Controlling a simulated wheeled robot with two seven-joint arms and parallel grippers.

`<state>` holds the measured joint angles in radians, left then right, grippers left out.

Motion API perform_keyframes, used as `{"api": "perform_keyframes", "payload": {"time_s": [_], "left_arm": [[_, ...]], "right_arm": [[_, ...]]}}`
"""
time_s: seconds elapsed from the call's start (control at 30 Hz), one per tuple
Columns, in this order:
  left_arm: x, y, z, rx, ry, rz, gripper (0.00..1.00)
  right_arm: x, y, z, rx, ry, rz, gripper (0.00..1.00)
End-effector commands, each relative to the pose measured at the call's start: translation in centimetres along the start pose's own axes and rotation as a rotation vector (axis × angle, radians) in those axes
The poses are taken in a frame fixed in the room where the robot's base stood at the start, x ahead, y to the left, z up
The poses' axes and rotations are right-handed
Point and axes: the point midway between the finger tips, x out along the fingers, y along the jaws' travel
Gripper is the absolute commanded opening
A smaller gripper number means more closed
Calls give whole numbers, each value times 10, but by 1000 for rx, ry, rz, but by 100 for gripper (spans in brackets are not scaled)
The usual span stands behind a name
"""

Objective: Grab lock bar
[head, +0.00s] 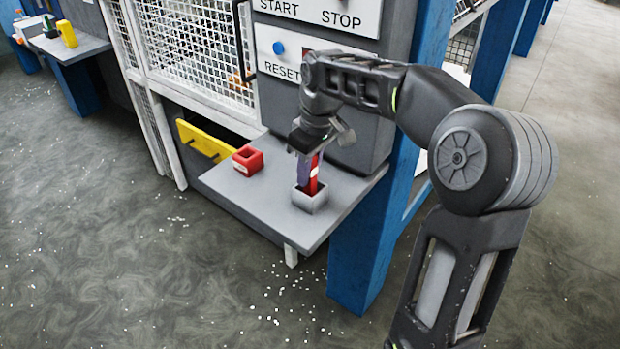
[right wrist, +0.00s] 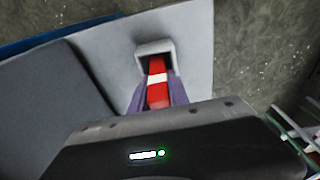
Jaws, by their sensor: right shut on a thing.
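The lock bar is a red bar with a white band (head: 313,182) and stands in a small grey holder (head: 307,201) on the grey shelf (head: 256,200). My right gripper (head: 309,167) comes down from above and is shut on the bar's upper part. In the right wrist view, the red bar (right wrist: 157,84) lies between the two purple fingers, and its lower end is inside the holder (right wrist: 155,48). The bar's top is hidden by my gripper. My left gripper does not show.
A red open box (head: 248,160) stands on the shelf left of the holder. A yellow handle (head: 203,141) is on the press front. Behind are the mesh gate (head: 204,45) and the panel with START, STOP and RESET (head: 315,60). A blue post (head: 362,240) stands beside the shelf.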

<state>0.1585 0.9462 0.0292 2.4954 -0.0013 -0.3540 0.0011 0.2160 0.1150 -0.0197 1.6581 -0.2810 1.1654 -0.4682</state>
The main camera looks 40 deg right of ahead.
Motion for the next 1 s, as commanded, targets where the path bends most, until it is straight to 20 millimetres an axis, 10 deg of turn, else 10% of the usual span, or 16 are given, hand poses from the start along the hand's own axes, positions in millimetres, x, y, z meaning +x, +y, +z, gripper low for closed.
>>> {"api": "perform_keyframes", "payload": {"time_s": [0.43,1.0], "left_arm": [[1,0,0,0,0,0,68],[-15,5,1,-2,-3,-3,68]], "right_arm": [[-11,0,-3,0,5,2,0],[-100,0,-16,0,2,0,0]]}}
